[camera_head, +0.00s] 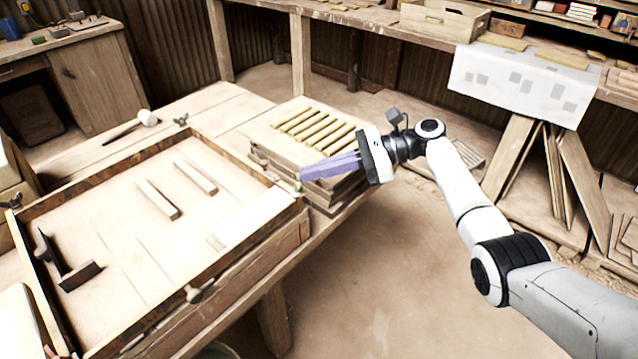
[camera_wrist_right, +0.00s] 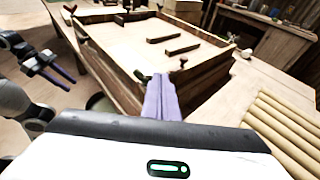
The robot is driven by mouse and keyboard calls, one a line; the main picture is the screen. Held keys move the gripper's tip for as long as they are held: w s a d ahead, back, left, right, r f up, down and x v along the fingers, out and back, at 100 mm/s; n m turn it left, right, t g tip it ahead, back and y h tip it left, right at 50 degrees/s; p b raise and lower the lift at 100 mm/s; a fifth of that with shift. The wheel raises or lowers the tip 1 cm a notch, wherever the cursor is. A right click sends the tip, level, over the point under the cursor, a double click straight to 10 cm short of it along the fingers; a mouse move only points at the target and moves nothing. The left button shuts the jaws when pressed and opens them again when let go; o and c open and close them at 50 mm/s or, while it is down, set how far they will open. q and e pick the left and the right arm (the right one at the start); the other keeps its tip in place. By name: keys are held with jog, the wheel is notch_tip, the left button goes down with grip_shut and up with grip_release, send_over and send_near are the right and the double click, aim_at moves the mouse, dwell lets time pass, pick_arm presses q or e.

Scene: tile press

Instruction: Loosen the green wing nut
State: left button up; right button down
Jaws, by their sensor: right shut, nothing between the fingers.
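My right gripper (camera_head: 303,173) is shut and empty, with its purple fingers reaching left to the near right corner of the wooden press frame. A small green bit, likely the green wing nut (camera_head: 301,179), shows at the fingertips in the head view; the fingers hide most of it. In the right wrist view my right gripper (camera_wrist_right: 161,80) points at that corner, and a dark wing-like piece (camera_wrist_right: 141,76) shows just left of the tips. I cannot tell whether they touch. My left gripper (camera_wrist_right: 48,68) shows with purple fingers apart, clear of the frame, at the left of the right wrist view.
Other wing nuts sit on the frame's front side (camera_head: 200,291), back corner (camera_head: 181,120) and left (camera_head: 13,201). A stack of boards with yellowish strips (camera_head: 315,128) stands close beside my right gripper. A mallet (camera_head: 147,118) lies behind the frame.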

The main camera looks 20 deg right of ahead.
jog(key=shift+w+a+r, duration=0.1)
jog(key=shift+w+a, duration=0.15)
jog(key=shift+w, duration=0.3)
dwell(0.5)
jog(key=shift+w, duration=0.1)
jog(key=shift+w+a+p, duration=0.2)
jog(key=shift+a+p, duration=0.05)
jog(key=shift+p, duration=0.1)
jog(key=shift+w+a, duration=0.1)
jog(key=shift+w, duration=0.05)
dwell(1.4)
